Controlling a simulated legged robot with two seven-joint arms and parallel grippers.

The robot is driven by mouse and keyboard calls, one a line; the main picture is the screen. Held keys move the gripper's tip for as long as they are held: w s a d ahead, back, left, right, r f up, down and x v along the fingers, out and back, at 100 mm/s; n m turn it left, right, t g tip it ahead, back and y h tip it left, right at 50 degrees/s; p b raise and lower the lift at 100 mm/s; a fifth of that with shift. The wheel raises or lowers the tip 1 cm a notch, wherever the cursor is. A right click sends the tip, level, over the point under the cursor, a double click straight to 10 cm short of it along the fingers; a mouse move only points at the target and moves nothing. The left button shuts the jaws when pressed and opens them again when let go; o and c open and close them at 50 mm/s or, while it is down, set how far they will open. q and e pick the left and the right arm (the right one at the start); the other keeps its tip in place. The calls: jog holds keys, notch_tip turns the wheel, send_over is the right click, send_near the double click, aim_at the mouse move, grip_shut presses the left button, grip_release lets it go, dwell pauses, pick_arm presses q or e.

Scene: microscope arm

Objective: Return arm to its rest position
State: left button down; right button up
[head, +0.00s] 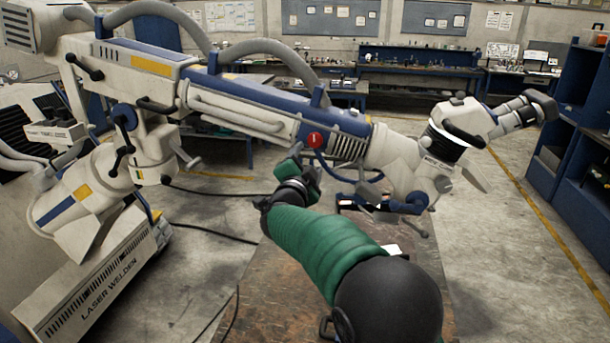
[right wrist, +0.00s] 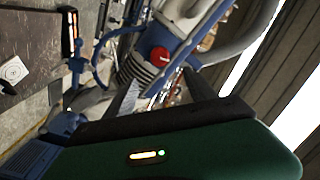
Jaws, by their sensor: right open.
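The microscope arm (head: 270,115) is a long white and blue boom on the laser welder (head: 100,260). It slopes down to the right, out over the worktable. Its head with eyepieces (head: 470,130) is at the right end. A red knob (head: 315,140) sits on the boom's side; it also shows in the right wrist view (right wrist: 159,57). My right gripper (head: 299,158) is just below and left of the knob in the head view. In the right wrist view its open fingers (right wrist: 160,88) point toward the boom and knob, with nothing between them. My left gripper is not in view.
The brown worktable (head: 275,285) lies below the boom, with small items near its far end. Black cables cross the floor on its left. A blue shelf (head: 560,170) stands at the right. Workbenches line the back wall. The floor right of the table is clear.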

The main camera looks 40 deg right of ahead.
jog(key=shift+v, duration=1.25)
jog(key=shift+d+f, duration=0.1)
jog(key=s+a+f+n+y, duration=0.2)
jog(key=a+f+n+y, duration=1.05)
jog(key=a+f, duration=0.65)
jog(key=s+a+f+n+g+y, duration=0.1)
jog(key=s+a+f+n+g, duration=0.3)
jog(key=s+f, duration=0.4)
jog(key=s+a+f+n+g, duration=0.4)
jog(key=s+f, duration=0.3)
jog(key=s, duration=0.7)
jog(key=shift+s+f+n+y, duration=0.35)
jog(key=shift+a, duration=0.1)
